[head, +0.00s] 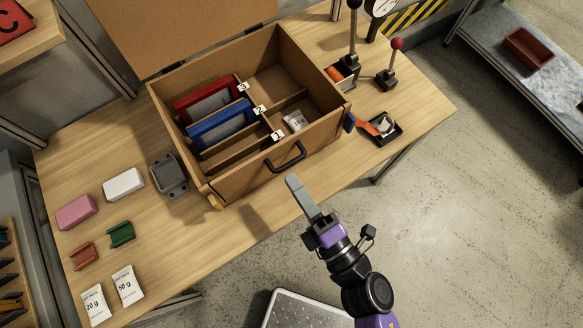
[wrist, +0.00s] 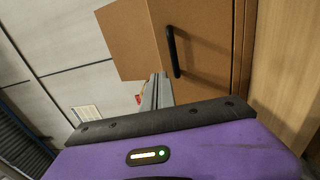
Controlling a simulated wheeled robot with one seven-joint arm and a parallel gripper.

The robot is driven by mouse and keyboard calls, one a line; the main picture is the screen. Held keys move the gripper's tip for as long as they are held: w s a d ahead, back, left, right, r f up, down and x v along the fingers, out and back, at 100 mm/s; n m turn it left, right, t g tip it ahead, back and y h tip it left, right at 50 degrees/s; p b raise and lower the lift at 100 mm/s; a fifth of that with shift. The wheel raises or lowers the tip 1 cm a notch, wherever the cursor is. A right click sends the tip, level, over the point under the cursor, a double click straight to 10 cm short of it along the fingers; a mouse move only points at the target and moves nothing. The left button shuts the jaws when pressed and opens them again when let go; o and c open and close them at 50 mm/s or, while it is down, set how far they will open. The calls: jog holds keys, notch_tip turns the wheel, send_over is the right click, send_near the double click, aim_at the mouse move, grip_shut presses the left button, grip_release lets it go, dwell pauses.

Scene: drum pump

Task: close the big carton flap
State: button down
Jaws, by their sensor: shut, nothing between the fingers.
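The big carton (head: 247,108) stands on the wooden table in the head view, with its top open. Its big flap (head: 180,30) is hinged at the far edge and stands raised and tilted back, its top cut off by the picture edge. Inside are a red-framed piece, a blue-framed piece and a small white packet between dividers numbered 1 to 3. My gripper (head: 294,181) is shut and empty, in front of the carton's near wall and apart from its black handle (head: 286,158). In the wrist view, the fingers (wrist: 157,91) point toward the carton's front (wrist: 205,65).
A grey box (head: 170,176), white block (head: 123,184), pink block (head: 76,212) and packets (head: 127,284) lie on the table's left. Bare floor lies right of my arm.

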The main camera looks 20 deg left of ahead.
jog(key=b+v, duration=0.1)
jog(key=v, duration=0.6)
jog(key=shift+s+d+r+b, duration=0.2)
jog(key=shift+d+r+b, duration=0.1)
jog(key=shift+d+r, duration=0.1)
